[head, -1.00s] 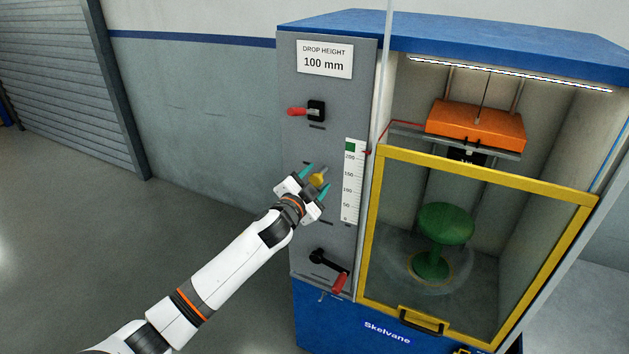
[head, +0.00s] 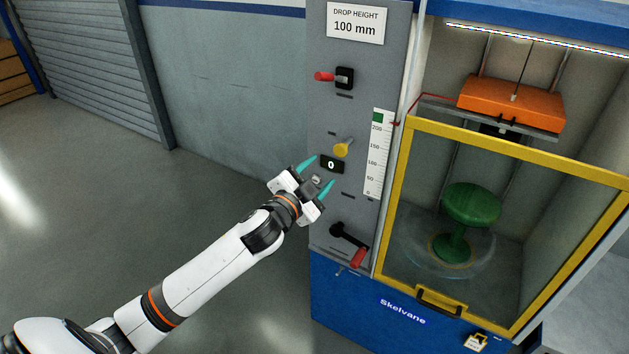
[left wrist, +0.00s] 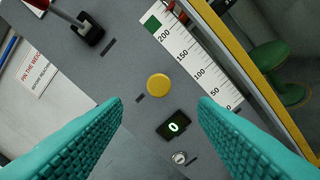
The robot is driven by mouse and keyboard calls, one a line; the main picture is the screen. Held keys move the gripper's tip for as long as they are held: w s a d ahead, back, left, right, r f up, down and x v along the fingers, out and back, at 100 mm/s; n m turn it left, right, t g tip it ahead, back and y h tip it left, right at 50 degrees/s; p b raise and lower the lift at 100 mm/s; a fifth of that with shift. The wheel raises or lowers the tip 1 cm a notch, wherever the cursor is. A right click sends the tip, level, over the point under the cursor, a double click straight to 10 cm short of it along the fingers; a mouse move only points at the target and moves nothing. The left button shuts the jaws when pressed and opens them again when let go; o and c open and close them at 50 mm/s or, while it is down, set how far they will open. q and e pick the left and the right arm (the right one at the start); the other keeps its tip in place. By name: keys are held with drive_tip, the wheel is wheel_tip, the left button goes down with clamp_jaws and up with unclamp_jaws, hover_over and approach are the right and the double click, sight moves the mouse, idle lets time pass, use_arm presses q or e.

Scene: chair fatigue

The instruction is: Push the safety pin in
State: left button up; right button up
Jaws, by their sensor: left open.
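The safety pin, a yellow round knob (head: 342,149), sticks out of the grey control panel (head: 322,222) of the test machine. In the left wrist view the yellow knob (left wrist: 158,84) faces the camera, beyond the fingertips and between their lines. My left gripper (head: 320,172) is open and empty, with its teal fingers pointing at the panel, below and left of the knob. In the left wrist view its two fingers (left wrist: 161,101) are spread wide apart. A gap to the knob seems to remain, but its depth is hard to tell. My right gripper is not in view.
A counter reading 0 (head: 332,165) and a small round button (left wrist: 180,157) sit below the knob. A red-handled lever (head: 325,76) is above and a red-gripped crank (head: 357,256) below. A scale (head: 378,155) and yellow-framed door (head: 397,190) lie right, with a green stool (head: 471,205) inside.

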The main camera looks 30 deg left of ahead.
use_arm(q)
drive_tip(key=shift+s, duration=0.5)
drive_tip(key=shift+c, duration=0.3)
drive_tip(key=shift+r, duration=0.25)
drive_tip(key=c, duration=0.3)
drive_tip(key=r+m+p, duration=0.1)
drive_tip(key=s+r+m+g+p, duration=0.1)
drive_tip(key=shift+s+a+m, duration=0.2)
drive_tip(key=shift+m, duration=0.2)
drive_tip(key=c, duration=0.6)
drive_tip(key=s+m+p, duration=0.1)
drive_tip(key=s+r+m+g+p, duration=0.1)
drive_tip(key=m, duration=0.1)
drive_tip(key=s+m+g+p, duration=0.1)
drive_tip(key=m, duration=0.1)
drive_tip(key=shift+s+r, duration=0.1)
drive_tip(key=shift+r, duration=0.2)
clamp_jaws()
drive_tip(key=m+p, duration=0.1)
drive_tip(key=p, duration=0.3)
approach(339, 153)
drive_tip(key=shift+g, duration=0.3)
drive_tip(key=x, duration=0.6)
drive_tip(key=shift+w+r, duration=0.1)
drive_tip(key=shift+w, duration=0.3)
